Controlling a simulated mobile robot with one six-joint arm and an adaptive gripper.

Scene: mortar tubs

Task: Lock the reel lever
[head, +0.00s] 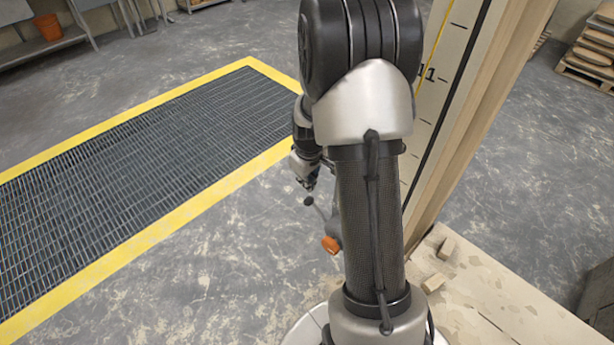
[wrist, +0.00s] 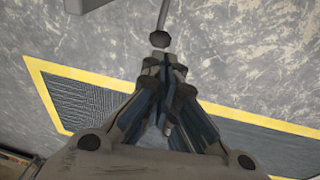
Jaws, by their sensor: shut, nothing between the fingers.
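The reel lever (head: 309,201) is a thin rod with a dark round knob, sticking out to the upper left from a grey reel body (head: 335,226). An orange round part (head: 331,245) sits low on the reel, and my arm hides the rest of it. In the wrist view the lever knob (wrist: 160,39) is just beyond my fingertips, with its rod running up out of the picture. My gripper (head: 308,186) is shut and empty, just above the knob. Its fingertips (wrist: 168,62) meet close to the knob; whether they touch it I cannot tell.
A wooden frame with a marked white board (head: 446,75) stands right of my arm. Small wooden blocks (head: 446,248) lie on the pale board at its foot. A yellow-edged floor grate (head: 130,180) lies to the left. The grey floor between is clear.

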